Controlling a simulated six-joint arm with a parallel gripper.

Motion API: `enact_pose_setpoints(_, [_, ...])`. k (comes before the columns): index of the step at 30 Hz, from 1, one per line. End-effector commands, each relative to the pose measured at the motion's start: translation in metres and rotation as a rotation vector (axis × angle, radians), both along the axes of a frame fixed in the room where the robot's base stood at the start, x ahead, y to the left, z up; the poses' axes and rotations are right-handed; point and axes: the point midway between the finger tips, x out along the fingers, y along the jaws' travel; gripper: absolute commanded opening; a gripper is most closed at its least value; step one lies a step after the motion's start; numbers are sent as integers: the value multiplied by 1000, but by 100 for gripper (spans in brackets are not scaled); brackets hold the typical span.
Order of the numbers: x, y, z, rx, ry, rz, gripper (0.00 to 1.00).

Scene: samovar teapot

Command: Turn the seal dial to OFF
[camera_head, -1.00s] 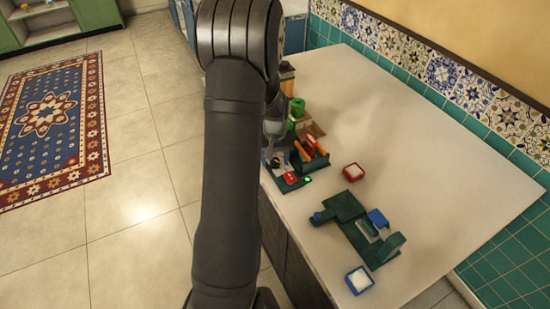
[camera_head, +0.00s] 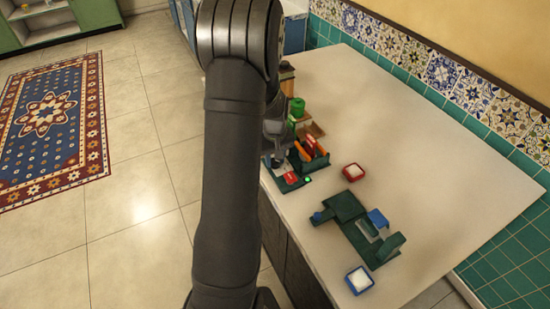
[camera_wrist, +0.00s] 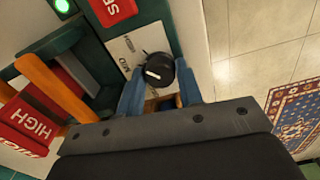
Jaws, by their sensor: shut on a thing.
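The seal dial (camera_wrist: 160,72) is a round black knob with a white pointer mark, on a white plate (camera_wrist: 145,42) with small dark lettering. The pointer slants across the knob; I cannot read which label it lines up with. My gripper (camera_wrist: 157,84) has its two blue fingers on either side of the knob and is shut on it. In the head view my gripper (camera_head: 277,150) is small and partly hidden by my arm, at the green fixture near the counter's left edge.
Beside the dial are a red label block (camera_wrist: 112,10), orange bars (camera_wrist: 55,88), a red HIGH block (camera_wrist: 35,118) and a lit green lamp (camera_wrist: 62,5). The counter's right (camera_head: 440,150) is clear.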

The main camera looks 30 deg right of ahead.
Motion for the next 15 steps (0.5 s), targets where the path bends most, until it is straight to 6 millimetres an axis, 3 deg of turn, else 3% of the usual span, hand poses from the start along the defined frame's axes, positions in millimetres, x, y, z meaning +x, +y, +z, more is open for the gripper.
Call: enact_pose_setpoints(15, [0, 0, 1, -1, -1, 489, 10])
